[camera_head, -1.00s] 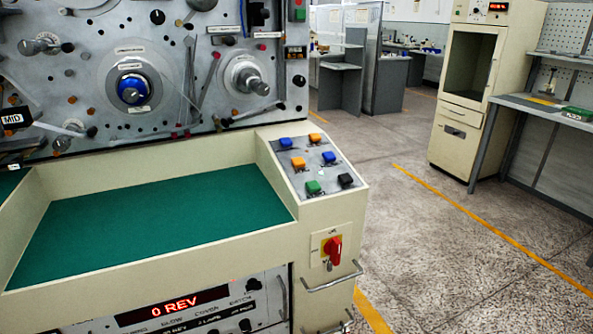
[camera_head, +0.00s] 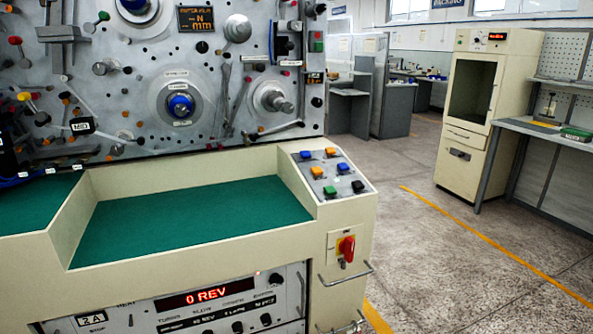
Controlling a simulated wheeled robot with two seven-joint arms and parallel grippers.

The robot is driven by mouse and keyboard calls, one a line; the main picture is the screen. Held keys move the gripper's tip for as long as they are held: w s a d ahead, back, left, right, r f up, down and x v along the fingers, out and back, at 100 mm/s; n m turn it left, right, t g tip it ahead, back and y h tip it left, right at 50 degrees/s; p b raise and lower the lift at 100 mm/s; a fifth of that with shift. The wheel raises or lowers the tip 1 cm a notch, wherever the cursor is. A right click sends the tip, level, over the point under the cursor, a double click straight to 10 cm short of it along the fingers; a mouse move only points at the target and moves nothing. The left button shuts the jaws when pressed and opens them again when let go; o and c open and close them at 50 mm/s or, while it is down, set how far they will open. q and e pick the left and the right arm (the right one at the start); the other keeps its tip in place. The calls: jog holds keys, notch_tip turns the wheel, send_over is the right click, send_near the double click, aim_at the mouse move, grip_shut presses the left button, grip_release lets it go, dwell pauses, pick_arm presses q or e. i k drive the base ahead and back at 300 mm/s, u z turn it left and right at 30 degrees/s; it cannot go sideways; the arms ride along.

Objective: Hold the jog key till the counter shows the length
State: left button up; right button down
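The counter (camera_head: 207,295) on the lower front of the machine is a dark window with red digits reading 0 REV. The sloped key panel (camera_head: 305,186) at the right end of the green tray holds two blue keys, two orange keys, a green key (camera_head: 330,191) and a black key (camera_head: 358,186). The labels by the keys are too small to read, so I cannot tell which is the jog key. A blue-centred spindle (camera_head: 180,105) and a bare metal spindle (camera_head: 275,99) stand on the grey upright panel. Neither gripper can be made out.
The green-lined tray (camera_head: 190,222) is empty. A red rotary switch (camera_head: 346,248) and a metal handle (camera_head: 346,276) stick out below the key panel. A small orange display (camera_head: 196,19) is above the spindles. A cabinet (camera_head: 477,115) and bench stand at right beyond open floor.

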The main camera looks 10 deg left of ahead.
aim_at(316, 170)
jog(key=u, duration=0.85)
jog(key=i, duration=0.5)
